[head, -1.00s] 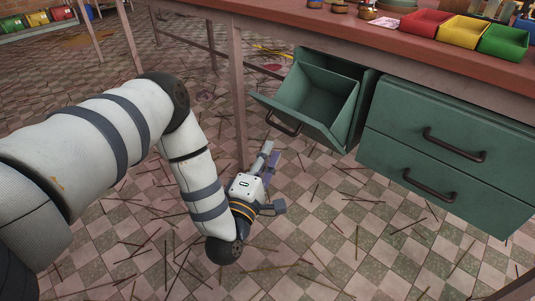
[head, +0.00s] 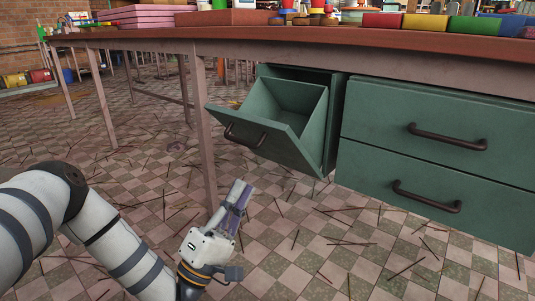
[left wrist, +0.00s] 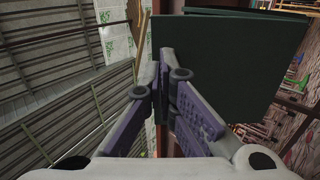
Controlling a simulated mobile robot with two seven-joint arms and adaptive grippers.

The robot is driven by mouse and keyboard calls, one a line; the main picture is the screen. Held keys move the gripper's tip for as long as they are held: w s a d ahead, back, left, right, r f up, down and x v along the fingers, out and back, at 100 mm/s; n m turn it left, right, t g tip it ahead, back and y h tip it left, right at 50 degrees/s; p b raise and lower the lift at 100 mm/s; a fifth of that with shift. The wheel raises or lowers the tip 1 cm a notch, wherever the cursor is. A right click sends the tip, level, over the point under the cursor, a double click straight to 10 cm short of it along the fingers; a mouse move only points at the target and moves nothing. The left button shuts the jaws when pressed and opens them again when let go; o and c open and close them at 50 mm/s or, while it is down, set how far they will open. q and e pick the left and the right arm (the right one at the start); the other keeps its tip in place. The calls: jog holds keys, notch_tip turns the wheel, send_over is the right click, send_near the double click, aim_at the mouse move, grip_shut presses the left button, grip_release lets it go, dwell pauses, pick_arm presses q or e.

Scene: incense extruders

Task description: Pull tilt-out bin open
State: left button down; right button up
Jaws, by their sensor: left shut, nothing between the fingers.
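The green tilt-out bin (head: 262,142) hangs under the table, to the left of the drawers. It is tilted outward, and its empty-looking inside shows from above. Its dark handle (head: 245,137) is on the front panel. My left gripper (head: 240,192) is shut and empty, below and a little left of the bin, apart from the handle. In the left wrist view my left gripper (left wrist: 168,70) has its fingers together in front of a dark green panel (left wrist: 225,70). My right gripper is not in view.
Two green drawers (head: 440,135) with dark handles are shut right of the bin. A table leg (head: 207,140) stands just left of it. The tabletop (head: 300,38) holds colored bins (head: 475,26) and small items. Thin sticks litter the checkered floor.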

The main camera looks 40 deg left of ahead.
aim_at(272, 131)
pick_arm(q)
jog(key=shift+y, duration=0.3)
jog(key=b+x, duration=0.1)
jog(key=x, duration=1)
jog(key=shift+w+r+p, duration=0.2)
jog(key=shift+r+p, duration=0.3)
jog(key=shift+p, duration=0.05)
jog(key=shift+w+r+p, duration=0.2)
jog(key=shift+r+p, duration=0.3)
jog(key=shift+p, duration=0.05)
jog(key=shift+w+r+g+p, duration=0.1)
jog(key=shift+w+g+p, duration=0.2)
jog(key=shift+g, duration=0.1)
jog(key=shift+f, duration=0.35)
